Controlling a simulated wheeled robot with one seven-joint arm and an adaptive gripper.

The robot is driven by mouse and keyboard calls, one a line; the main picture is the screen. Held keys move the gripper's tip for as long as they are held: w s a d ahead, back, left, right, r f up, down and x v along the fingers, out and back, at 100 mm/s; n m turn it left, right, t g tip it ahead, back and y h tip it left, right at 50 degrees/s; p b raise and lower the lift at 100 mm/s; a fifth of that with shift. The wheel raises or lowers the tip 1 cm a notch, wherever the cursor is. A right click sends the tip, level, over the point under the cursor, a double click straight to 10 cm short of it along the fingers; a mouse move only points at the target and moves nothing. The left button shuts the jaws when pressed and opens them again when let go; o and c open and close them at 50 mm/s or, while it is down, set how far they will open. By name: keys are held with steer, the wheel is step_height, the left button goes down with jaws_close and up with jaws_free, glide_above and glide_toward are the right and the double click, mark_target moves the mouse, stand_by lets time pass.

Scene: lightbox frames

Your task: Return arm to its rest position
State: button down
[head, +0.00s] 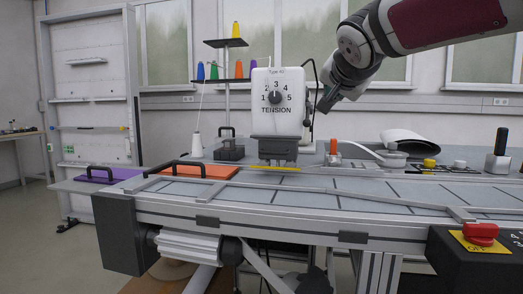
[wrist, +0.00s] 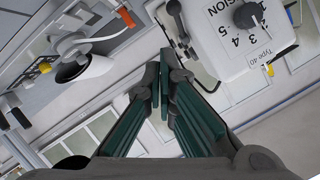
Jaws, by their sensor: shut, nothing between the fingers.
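My gripper (wrist: 164,88) shows in the wrist view with its dark, green-padded fingers drawn together at the tips and nothing between them. In the head view my arm comes in from the upper right. My gripper (head: 325,103) hangs there beside the right side of the white sewing machine head, above the table; its fingers are hard to make out at this size. The machine head (head: 277,118) carries a tension dial (head: 275,97) and also shows at the upper right of the wrist view (wrist: 236,40).
A thread stand (head: 228,75) with coloured cones stands behind the machine. An orange plate (head: 196,171) and a purple plate (head: 103,175) lie at the table's left. A red switch (head: 480,232) is at the front right. White curved parts (head: 405,141) stand at the right rear.

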steer(key=s+d+f+n+g, duration=0.2)
steer(key=s+f+n+g, duration=0.35)
steer(key=s+f, duration=1.5)
steer(key=s+a+f+n+g+y, duration=0.15)
steer(key=s+f+g, duration=0.35)
steer(key=s, duration=0.7)
steer(key=s+a+f+n+g+y, duration=0.1)
steer(key=s+a+f+n+g, duration=0.2)
steer(key=s+f, duration=0.75)
step_height(320, 180, up, 33)
steer(key=s+m+t+p, duration=0.1)
steer(key=s+t+p, duration=0.1)
steer(key=p, duration=2.6)
steer(key=shift+r+t+p, duration=0.15)
steer(key=shift+t+p, duration=0.15)
steer(key=shift+t, duration=0.45)
